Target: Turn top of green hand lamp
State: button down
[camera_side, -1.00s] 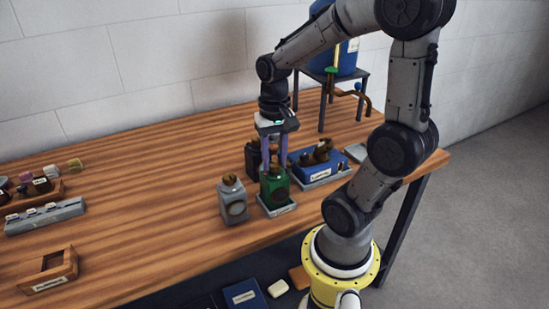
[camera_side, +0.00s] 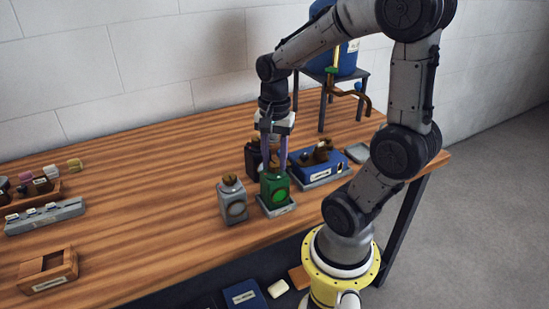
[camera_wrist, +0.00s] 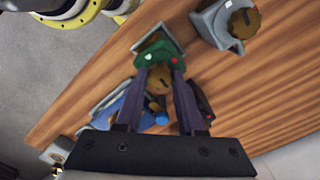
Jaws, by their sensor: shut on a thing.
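The green hand lamp (camera_side: 273,190) stands upright on a small grey tray (camera_side: 280,210) near the table's front edge in the side view.
A grey lamp (camera_side: 232,200) stands close to the left of the green one. A dark lamp (camera_side: 253,158) stands behind it. A blue box (camera_side: 320,170) with brown parts lies to the right.

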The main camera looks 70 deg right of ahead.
aim_at(274, 163)
jog(key=shift+m, duration=0.3)
jog(key=c, duration=0.5)
grip_release()
notch_tip(274, 163, up, 14)
dwell(0.4)
dwell(0.4)
